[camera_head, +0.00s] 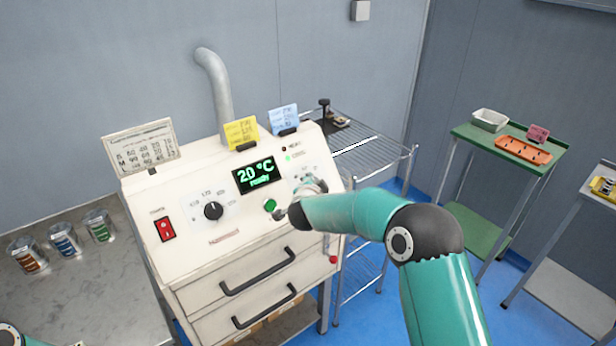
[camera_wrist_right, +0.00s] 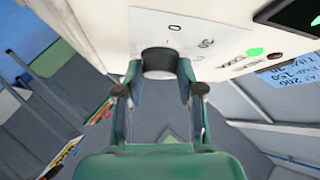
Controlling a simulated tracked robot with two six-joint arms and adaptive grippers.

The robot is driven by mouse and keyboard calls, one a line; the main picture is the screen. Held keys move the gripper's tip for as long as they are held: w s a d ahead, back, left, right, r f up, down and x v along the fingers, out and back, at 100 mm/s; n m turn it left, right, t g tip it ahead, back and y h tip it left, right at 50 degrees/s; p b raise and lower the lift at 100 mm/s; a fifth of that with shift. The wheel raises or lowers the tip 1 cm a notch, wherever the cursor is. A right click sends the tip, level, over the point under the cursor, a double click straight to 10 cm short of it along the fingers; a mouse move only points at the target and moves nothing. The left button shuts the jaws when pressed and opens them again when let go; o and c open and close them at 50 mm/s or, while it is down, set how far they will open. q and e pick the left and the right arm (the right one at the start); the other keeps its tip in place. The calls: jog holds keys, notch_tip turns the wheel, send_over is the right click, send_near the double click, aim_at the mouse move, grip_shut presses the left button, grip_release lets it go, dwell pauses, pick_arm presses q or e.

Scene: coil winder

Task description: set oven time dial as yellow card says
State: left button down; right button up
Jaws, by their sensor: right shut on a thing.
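The white oven (camera_head: 225,250) stands at the centre left of the head view. Its green display (camera_head: 256,175) reads 20 °C with "ready" below. The yellow card (camera_head: 241,132) stands on its top edge; its lines are too small to read surely. A black dial (camera_head: 213,211) with numbers around it sits on the left of the panel. My right gripper (camera_head: 310,188) is at the panel's right side and covers the dial there. In the right wrist view its fingers are shut on that black dial (camera_wrist_right: 158,60). My left gripper is not in view.
A printed chart (camera_head: 141,146) and a blue card (camera_head: 284,118) stand on the oven top. A red switch (camera_head: 165,228) and green button (camera_head: 270,205) are on the panel. Several jars (camera_head: 65,243) stand on the left bench. A wire rack (camera_head: 375,150) is right of the oven.

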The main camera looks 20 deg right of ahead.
jog(key=shift+s+f+m, duration=0.1)
jog(key=shift+f+m, duration=0.2)
jog(key=shift+f, duration=0.05)
jog(key=shift+d, duration=0.1)
jog(key=o, duration=0.9)
jog(key=shift+o, duration=1.3)
jog(key=shift+r, duration=0.2)
